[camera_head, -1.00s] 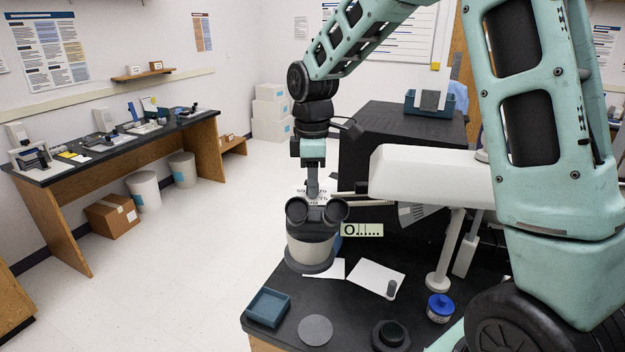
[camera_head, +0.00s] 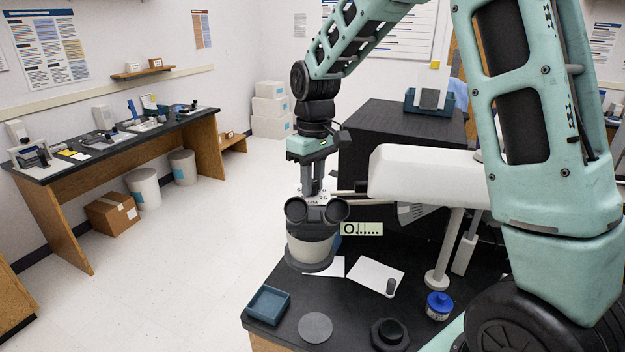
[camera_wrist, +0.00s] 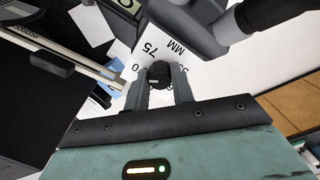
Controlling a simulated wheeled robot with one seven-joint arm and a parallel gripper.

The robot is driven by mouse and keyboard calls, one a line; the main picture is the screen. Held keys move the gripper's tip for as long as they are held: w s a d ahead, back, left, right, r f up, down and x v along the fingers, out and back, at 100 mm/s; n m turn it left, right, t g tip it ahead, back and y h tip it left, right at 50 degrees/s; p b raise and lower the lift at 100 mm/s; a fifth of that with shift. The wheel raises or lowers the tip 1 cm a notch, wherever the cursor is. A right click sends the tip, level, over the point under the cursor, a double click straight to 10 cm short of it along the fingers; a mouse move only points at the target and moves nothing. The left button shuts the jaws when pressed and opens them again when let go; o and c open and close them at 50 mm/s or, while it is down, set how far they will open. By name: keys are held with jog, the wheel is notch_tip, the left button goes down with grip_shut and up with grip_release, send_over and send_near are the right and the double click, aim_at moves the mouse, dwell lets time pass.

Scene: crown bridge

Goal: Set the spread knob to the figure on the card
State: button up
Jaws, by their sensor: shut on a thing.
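My gripper (camera_head: 313,188) points down over the top of a binocular instrument head (camera_head: 311,245), just behind its two dark eyepieces. In the wrist view my gripper (camera_wrist: 158,82) is shut on a small dark round knob (camera_wrist: 160,72), one finger at each side. The knob sits on a white dial face (camera_wrist: 205,62) with black print; "75" and "MM" can be read, and other figures are partly hidden by the fingers. A pale strip (camera_head: 361,229) with a large "O" and small marks shows beside the head. I cannot read a figure on any card.
A white arm (camera_head: 425,172) joins the instrument from the right. On the black bench are white sheets (camera_head: 372,275), a blue tray (camera_head: 267,305), a grey disc (camera_head: 315,328), a dark knob-like piece (camera_head: 390,335) and a blue-lidded jar (camera_head: 439,306).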

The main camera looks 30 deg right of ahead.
aim_at(314, 180)
dwell(0.3)
jog(key=o, duration=1)
jog(key=shift+r, duration=0.15)
notch_tip(314, 180, up, 17)
jog(key=b, duration=0.3)
jog(key=shift+w+d, duration=0.25)
jog(key=shift+d, duration=0.2)
